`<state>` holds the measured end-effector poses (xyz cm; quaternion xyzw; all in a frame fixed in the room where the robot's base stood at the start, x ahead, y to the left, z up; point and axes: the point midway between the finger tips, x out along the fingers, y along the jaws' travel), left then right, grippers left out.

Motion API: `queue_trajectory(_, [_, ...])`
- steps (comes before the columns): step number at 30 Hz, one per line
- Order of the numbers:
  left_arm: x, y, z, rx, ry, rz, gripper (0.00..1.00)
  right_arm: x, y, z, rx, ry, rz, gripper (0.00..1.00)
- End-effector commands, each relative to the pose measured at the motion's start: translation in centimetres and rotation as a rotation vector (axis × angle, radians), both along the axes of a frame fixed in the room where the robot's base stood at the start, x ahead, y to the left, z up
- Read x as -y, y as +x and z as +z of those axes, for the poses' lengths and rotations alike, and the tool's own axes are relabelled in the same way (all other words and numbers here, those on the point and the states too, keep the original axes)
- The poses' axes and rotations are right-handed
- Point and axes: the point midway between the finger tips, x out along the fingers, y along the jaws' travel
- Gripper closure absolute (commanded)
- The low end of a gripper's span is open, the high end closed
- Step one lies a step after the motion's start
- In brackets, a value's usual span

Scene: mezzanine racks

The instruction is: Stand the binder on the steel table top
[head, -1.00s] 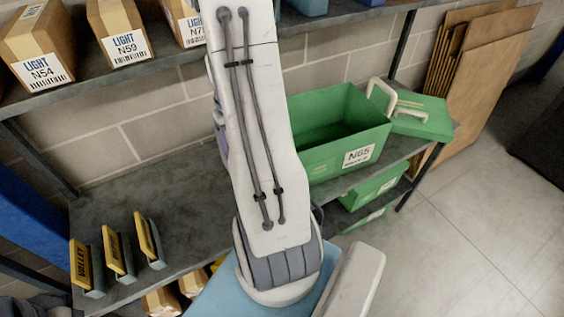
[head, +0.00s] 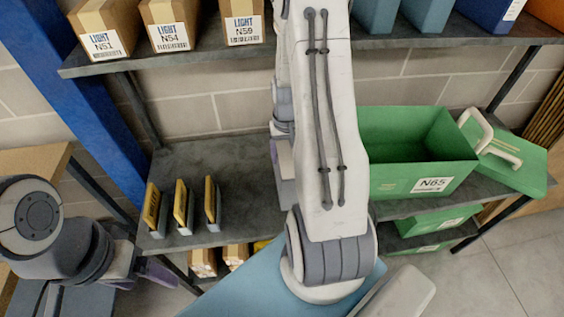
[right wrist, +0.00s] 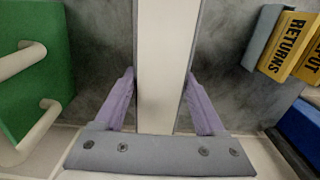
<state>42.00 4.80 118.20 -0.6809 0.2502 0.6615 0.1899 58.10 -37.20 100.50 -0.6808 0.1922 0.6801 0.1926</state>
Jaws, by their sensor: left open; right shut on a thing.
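The binder (right wrist: 162,60) shows in the right wrist view as a pale cream spine with grey edges. My right gripper (right wrist: 162,88) is shut on it, with a purple finger against each side. The grey steel table top (head: 230,160) lies behind the binder. I cannot tell whether the binder touches it. In the head view my right arm hides most of the binder and gripper over the middle of the table top. My left gripper (head: 148,272) is at the lower left of the head view, open, in front of the table's left end and away from the binder.
Several yellow-labelled signs (head: 181,205) stand on the table's left part. A green crate marked N65 (head: 432,185) and a green lid with handles (head: 515,165) are at the right. A shelf with boxes (head: 170,25) hangs above. Bare table lies between signs and arm.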

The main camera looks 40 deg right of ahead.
Motion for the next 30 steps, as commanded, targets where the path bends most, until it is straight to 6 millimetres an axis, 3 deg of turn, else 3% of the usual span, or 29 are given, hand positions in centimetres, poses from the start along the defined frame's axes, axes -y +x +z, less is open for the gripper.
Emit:
queue_trajectory(12, [0.0,0.0,1.4,0.000,0.000,-0.002,0.20,-0.3,0.2,-4.0,-0.001,0.001,0.001,1.00])
queue_trajectory(24, [0.0,0.0,0.9,0.000,0.000,-0.001,0.20,-0.2,0.2,-4.6,0.001,-0.001,0.001,1.00])
queue_trajectory(25, [0.0,0.0,1.1,0.000,0.000,-0.001,0.20,-0.3,0.2,-4.5,0.000,0.000,0.001,0.16])
queue_trajectory(26, [0.0,0.0,1.1,0.000,0.000,-0.001,0.20,-0.3,0.2,-4.5,0.000,0.000,0.001,0.05])
queue_trajectory(27, [0.0,0.0,1.1,0.000,0.000,-0.001,0.20,-0.3,0.2,-4.5,0.000,0.000,0.001,0.00])
queue_trajectory(30, [0.0,0.0,1.1,0.000,0.000,-0.001,0.20,-0.3,0.2,-4.5,0.000,0.000,0.001,0.00])
